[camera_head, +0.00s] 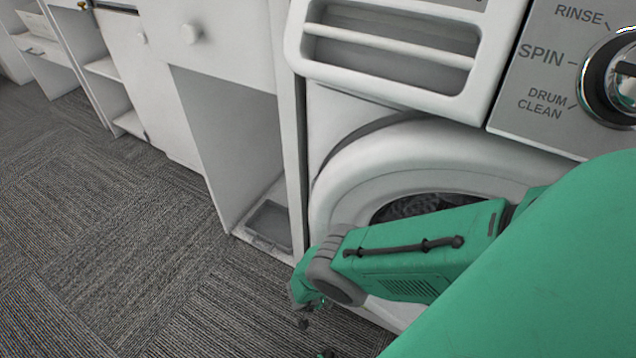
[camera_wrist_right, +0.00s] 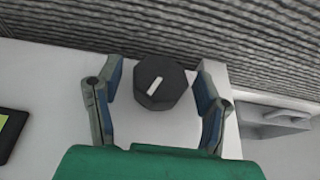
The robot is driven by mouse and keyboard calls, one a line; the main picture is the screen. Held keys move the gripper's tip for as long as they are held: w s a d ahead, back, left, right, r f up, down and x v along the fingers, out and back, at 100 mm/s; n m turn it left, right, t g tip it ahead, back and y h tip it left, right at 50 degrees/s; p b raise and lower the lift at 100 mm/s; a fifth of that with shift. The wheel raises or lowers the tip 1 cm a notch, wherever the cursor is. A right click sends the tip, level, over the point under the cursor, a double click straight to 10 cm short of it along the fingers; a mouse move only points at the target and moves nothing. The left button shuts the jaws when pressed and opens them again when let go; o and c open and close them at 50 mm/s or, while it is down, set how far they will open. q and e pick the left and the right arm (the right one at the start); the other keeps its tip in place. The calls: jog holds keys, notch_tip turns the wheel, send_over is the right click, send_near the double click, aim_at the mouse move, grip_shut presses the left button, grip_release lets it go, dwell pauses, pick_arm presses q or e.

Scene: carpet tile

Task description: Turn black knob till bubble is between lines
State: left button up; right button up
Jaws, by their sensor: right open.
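The black knob (camera_wrist_right: 162,83) shows in the right wrist view. It is a faceted dark knob with a white pointer line tilted slightly to the right. It sits on a pale surface (camera_wrist_right: 160,130) close to its edge. My right gripper (camera_wrist_right: 160,78) is open, with one finger on each side of the knob and visible gaps between. A dark-framed yellow-green patch (camera_wrist_right: 6,125) is cut off at the left edge; I cannot tell whether it is the bubble vial, and no bubble or lines show. In the head view a green arm reaches down; its gripper is not clearly visible. My left gripper is not in view.
In the head view a white washing machine (camera_head: 335,100) with a chrome dial (camera_head: 612,78) stands close behind the arm. White cabinets (camera_head: 235,40) line the back left. Grey carpet (camera_head: 130,240) at left is clear. A pale drawer-like fixture (camera_wrist_right: 275,120) is right in the wrist view.

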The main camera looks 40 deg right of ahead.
jog(key=shift+d, duration=0.1)
jog(key=shift+c, duration=1.2)
jog(key=c, duration=1)
jog(key=shift+o, duration=0.3)
jog(key=shift+a, duration=0.2)
